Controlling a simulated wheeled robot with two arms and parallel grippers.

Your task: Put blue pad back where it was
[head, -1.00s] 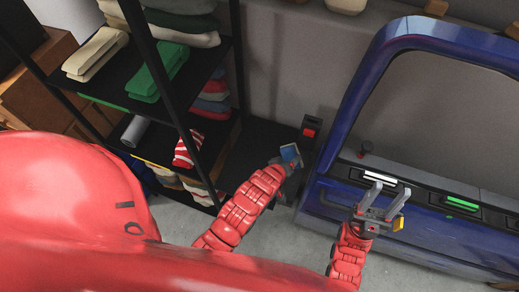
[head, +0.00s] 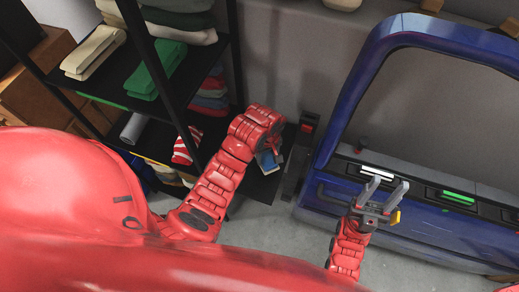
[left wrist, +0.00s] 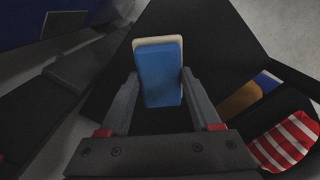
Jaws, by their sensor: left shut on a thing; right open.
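The blue pad (left wrist: 160,78) has a blue face and a cream-coloured layer at its far edge. My left gripper (left wrist: 158,95) is shut on it, one finger on each side, in the left wrist view. In the head view the pad (head: 268,161) shows at the end of my left arm, over the dark shelf surface beside the rack; the left fingers are mostly hidden there by the arm. I cannot tell whether the pad touches the shelf. My right gripper (head: 383,193) is open and empty in front of the blue car door (head: 325,150).
The rack holds folded cloths, a green one (head: 157,69) and a red-striped one (head: 186,146). An orange and blue item (left wrist: 245,95) lies near the striped cloth. A dark post with a red part (head: 308,123) stands between shelf and door.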

